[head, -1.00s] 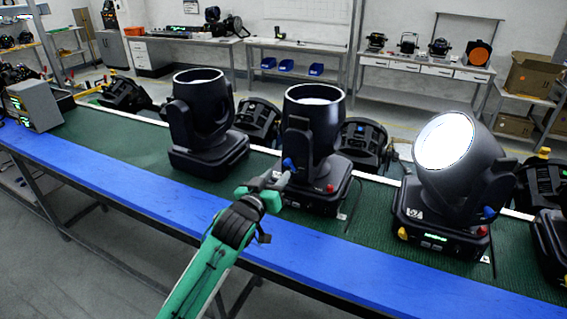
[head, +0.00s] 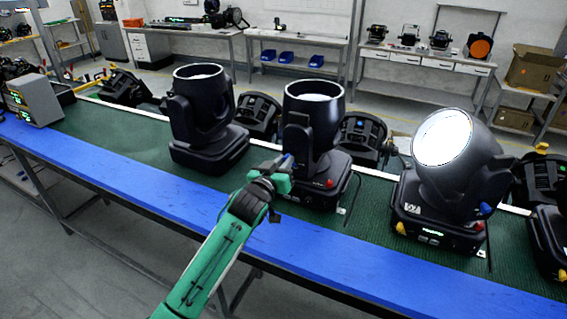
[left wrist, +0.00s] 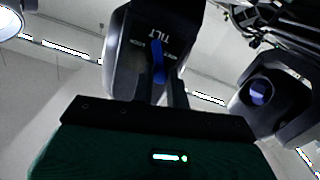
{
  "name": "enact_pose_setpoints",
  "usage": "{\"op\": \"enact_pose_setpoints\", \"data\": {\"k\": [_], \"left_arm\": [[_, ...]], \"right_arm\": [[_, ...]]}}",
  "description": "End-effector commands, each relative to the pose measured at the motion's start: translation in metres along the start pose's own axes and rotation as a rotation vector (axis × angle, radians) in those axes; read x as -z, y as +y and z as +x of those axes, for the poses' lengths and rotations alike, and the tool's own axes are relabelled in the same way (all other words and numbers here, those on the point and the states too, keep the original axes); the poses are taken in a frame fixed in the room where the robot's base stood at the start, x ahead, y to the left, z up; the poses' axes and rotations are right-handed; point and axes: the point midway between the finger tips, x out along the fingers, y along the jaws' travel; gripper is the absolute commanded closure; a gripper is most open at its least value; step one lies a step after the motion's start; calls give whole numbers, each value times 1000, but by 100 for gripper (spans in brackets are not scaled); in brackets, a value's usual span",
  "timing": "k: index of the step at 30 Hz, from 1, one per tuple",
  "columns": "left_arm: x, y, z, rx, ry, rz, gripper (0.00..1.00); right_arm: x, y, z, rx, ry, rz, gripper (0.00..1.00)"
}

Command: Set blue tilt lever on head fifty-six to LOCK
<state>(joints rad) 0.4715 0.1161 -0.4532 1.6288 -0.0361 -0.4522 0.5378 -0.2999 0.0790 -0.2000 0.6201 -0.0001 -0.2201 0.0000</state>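The middle moving head (head: 314,112) stands upright on the bench with its lens facing up. Its blue tilt lever (head: 288,158) is on the near side of the yoke, partly covered by my left gripper (head: 284,169). In the left wrist view the blue lever (left wrist: 158,62) sits below the word TILT, with small unreadable marks to either side. My left gripper's dark fingers (left wrist: 163,93) point toward the lever; they look apart, with the lever in line with the gap. Contact cannot be told. The head's number is hidden or unreadable. My right gripper is not in view.
A similar head (head: 202,118) stands to the left. A lit, tilted head (head: 455,170), apparently marked 57, stands to the right with its own blue lever (head: 486,208). More fixtures line the far side. The blue front strip (head: 150,190) of the bench is clear.

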Motion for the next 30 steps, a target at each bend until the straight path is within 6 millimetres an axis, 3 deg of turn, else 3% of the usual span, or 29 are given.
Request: {"op": "enact_pose_setpoints", "data": {"k": [14, 30], "left_arm": [[1, 3, 0, 1, 0, 101, 100], [1, 17, 0, 0, -1, 576, 100]], "right_arm": [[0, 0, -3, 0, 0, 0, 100], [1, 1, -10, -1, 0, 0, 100]]}}
